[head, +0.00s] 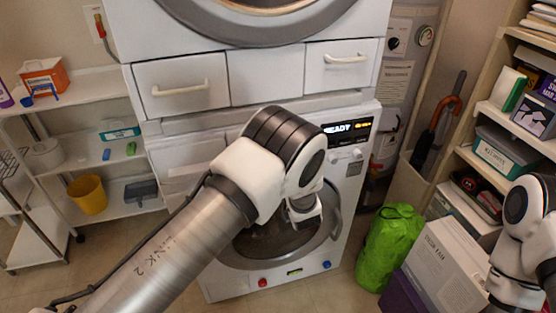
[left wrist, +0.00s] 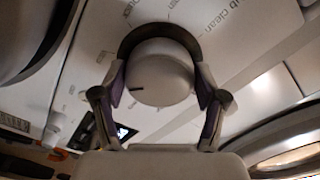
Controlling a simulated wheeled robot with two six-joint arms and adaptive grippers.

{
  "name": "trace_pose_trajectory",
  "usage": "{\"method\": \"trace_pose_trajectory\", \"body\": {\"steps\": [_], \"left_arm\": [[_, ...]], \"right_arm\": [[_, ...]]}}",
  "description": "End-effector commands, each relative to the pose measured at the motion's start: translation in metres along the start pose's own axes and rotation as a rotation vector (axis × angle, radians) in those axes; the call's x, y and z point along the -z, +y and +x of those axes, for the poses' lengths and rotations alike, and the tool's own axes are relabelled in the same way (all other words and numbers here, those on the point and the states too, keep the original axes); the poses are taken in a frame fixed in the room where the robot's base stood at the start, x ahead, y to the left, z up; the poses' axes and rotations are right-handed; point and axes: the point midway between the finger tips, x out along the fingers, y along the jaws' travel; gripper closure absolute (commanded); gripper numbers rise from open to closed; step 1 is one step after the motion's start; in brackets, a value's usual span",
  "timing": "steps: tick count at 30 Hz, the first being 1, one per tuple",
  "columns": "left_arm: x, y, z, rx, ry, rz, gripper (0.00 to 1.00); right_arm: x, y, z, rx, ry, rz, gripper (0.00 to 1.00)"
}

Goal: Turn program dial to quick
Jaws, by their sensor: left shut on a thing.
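The program dial (left wrist: 160,72) is a round white knob with a short dark pointer line, seen in the left wrist view. The line lies at the knob's lower left in that picture. My left gripper (left wrist: 160,88) is shut on the dial, one finger on each side. Printed labels surround the dial; one at the upper right reads "clean", others are too small or hidden to read. In the head view my left arm hides the dial. The lit display (head: 347,127) there reads "READY". My right arm shows at the right edge; its gripper is out of view.
The lower machine's round door (head: 335,222) is behind my left arm. Drawers (head: 180,84) sit above the panel. A green bag (head: 390,245) and a white box (head: 445,262) stand on the right. Shelves flank both sides; a yellow bucket (head: 88,195) stands on the left.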

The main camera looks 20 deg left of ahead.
Motion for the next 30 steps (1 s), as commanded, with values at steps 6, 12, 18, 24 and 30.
{"method": "trace_pose_trajectory", "body": {"steps": [6, 12, 18, 24, 30], "left_arm": [[0.0015, -0.0009, 0.0002, 0.002, 0.004, 0.202, 0.63], [0.002, -0.0018, 0.0002, 0.002, 0.004, 0.392, 0.63], [0.0024, -0.0024, 0.0001, 0.003, 0.004, 0.582, 0.63], [0.0028, -0.0028, 0.0001, 0.003, 0.004, 0.77, 0.63], [0.0032, -0.003, 0.0, 0.002, 0.004, 0.938, 0.63]], "right_arm": [[0.0, 0.0, 0.0041, 0.0, 0.0, 0.0, 0.6], [0.0, 0.0, 0.0062, 0.0, 0.0, 0.0, 0.6], [0.0, 0.0001, 0.0075, 0.0, 0.0, 0.0, 0.6], [0.0, 0.0001, 0.0083, 0.0, 0.0, 0.0, 0.6], [0.0, 0.0001, 0.0086, 0.0, 0.0, 0.0, 0.6]]}}
